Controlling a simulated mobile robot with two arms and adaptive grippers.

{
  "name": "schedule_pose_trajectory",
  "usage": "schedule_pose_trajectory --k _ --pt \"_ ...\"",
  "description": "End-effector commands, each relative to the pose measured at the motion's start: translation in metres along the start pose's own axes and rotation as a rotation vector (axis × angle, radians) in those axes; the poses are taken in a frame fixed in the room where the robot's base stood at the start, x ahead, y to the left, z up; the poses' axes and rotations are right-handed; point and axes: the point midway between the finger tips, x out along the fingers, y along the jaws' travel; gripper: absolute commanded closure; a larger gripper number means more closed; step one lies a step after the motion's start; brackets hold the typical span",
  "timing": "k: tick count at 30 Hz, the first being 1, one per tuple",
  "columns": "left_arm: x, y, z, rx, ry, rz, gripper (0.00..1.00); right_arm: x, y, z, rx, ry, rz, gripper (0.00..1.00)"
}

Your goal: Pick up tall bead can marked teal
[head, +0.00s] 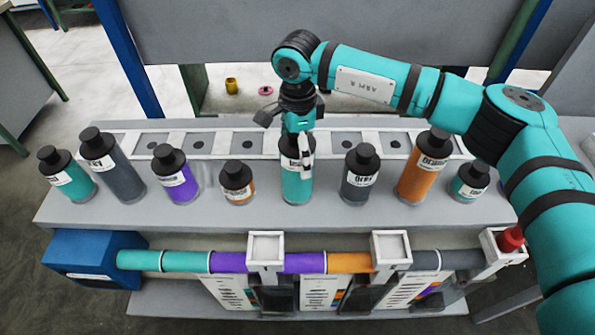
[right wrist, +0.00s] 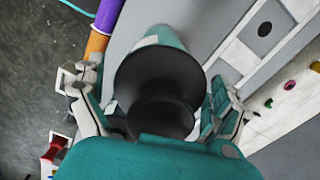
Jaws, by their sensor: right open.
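The tall teal bead can (head: 297,187) stands upright on the grey bench shelf, near the middle of the row. It has a black cap and a white label. My right gripper (head: 299,152) is above and around its upper part, with one finger in front of the label. In the right wrist view the can's black cap and a bit of its teal body (right wrist: 157,38) lie between the spread fingers of the open right gripper (right wrist: 152,105). A gap shows on the right side; contact on the left cannot be told. My left gripper is not in view.
A purple can (head: 178,188) and a short orange can (head: 237,190) stand to the left, and a grey can (head: 359,185) and a tall orange can (head: 418,178) to the right. Other teal cans stand near both row ends. A coloured tube (head: 190,261) runs along the front.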

Motion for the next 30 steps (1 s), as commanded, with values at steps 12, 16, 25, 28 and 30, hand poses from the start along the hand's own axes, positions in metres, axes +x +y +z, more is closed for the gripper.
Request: schedule_pose_trajectory --k 12,16,25,28,30 --pt "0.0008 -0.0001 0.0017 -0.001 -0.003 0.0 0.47 0.0002 -0.0001 0.0001 0.0 0.0 0.0 0.33" --pt "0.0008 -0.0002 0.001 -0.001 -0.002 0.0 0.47 0.0 -0.0002 0.0 0.0 0.001 0.0 0.5" --pt "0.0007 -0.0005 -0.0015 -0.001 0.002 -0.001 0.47 -0.001 -0.0005 0.0001 0.0 0.0 -0.001 0.8" --pt "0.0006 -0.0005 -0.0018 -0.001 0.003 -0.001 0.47 -0.001 -0.0005 0.0001 0.0 0.0 -0.001 0.8" --pt "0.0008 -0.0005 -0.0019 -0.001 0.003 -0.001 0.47 -0.001 -0.0005 0.0001 0.0 0.0 -0.001 0.8"
